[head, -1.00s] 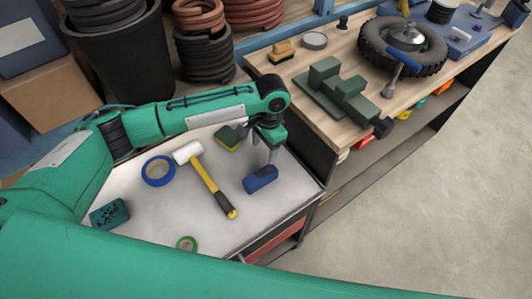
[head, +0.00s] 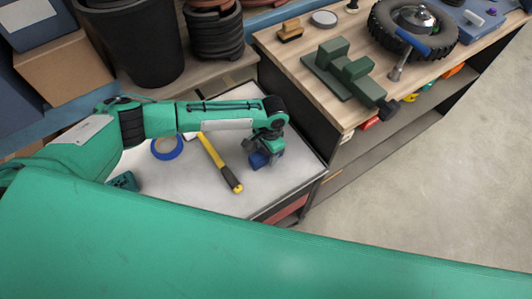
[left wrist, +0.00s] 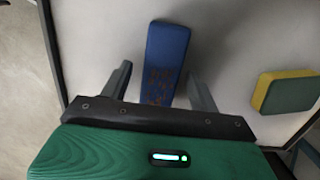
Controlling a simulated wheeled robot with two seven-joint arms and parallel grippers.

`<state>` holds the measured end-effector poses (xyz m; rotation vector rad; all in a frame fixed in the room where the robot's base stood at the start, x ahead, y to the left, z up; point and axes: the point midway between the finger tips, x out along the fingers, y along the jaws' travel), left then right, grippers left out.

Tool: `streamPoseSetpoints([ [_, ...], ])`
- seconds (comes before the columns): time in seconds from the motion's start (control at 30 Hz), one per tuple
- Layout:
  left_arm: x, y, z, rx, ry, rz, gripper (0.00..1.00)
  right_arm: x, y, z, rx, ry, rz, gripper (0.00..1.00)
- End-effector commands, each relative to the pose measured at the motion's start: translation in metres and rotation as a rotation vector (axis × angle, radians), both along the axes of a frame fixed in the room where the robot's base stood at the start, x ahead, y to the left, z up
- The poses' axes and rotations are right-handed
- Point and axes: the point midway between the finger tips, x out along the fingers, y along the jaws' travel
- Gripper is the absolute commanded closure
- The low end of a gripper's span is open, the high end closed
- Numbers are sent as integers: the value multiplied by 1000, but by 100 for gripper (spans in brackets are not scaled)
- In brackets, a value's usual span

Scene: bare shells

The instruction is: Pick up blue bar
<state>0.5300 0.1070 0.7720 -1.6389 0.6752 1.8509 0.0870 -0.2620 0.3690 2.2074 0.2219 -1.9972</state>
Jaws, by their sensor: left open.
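The blue bar (head: 258,160) lies on the light grey cabinet top, partly hidden under my left gripper in the head view. In the left wrist view the blue bar (left wrist: 165,62) stretches away from the gripper, its near end between the two fingers. My left gripper (left wrist: 160,85) is open, with a finger on either side of the bar and a visible gap on each side. In the head view the left gripper (head: 264,155) is directly over the bar. My right gripper is not in view.
A yellow-handled hammer (head: 219,163) and a blue tape roll (head: 167,147) lie left of the bar. A green and yellow sponge (left wrist: 285,92) lies beside it in the wrist view. A wooden bench (head: 290,62) with a green vise (head: 345,72) stands at the right.

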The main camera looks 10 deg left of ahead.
Motion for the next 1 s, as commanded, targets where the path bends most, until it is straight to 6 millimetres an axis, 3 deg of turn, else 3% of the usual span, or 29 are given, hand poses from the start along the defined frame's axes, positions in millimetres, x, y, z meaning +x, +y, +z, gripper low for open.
streamPoseSetpoints([
  [0.1,0,1,-6,0,0,0,38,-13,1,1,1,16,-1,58],
  [0.3,-1,1,-7,-1,-1,0,38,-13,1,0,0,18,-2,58],
  [0.6,-1,1,-7,0,0,0,97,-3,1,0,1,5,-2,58],
  [0.63,-1,1,-7,0,0,0,100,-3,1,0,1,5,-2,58],
  [1.0,0,0,-1,-1,-1,0,100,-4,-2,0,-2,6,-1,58],
])
